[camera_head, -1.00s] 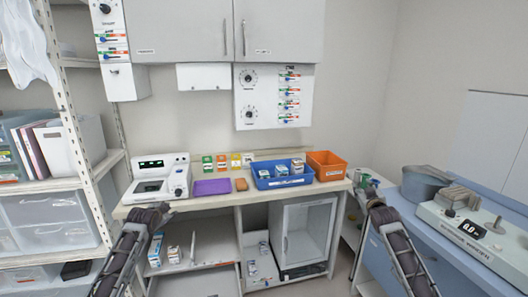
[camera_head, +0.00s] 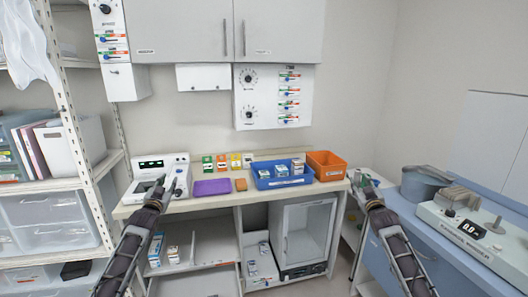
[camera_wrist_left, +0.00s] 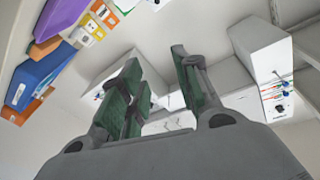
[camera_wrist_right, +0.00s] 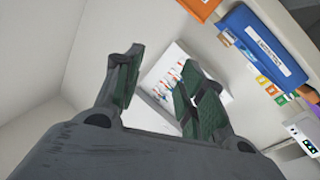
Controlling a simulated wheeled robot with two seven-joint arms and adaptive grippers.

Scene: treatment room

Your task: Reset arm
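My left gripper (camera_head: 166,184) is raised at the left, in front of the white device on the counter in the head view. In the left wrist view its green-padded fingers (camera_wrist_left: 158,75) stand apart with nothing between them. My right gripper (camera_head: 361,182) is raised at the right, near the counter's right end. In the right wrist view its fingers (camera_wrist_right: 160,75) are also apart and empty. Both arms reach forward from the bottom of the head view.
The counter (camera_head: 215,205) holds a white device (camera_head: 150,168), a purple tray (camera_head: 212,187), a blue bin (camera_head: 283,183) with small boxes, and an orange bin (camera_head: 327,172). Shelving (camera_head: 75,120) stands left. A blue-topped bench (camera_head: 440,240) with a scale (camera_head: 462,226) stands right.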

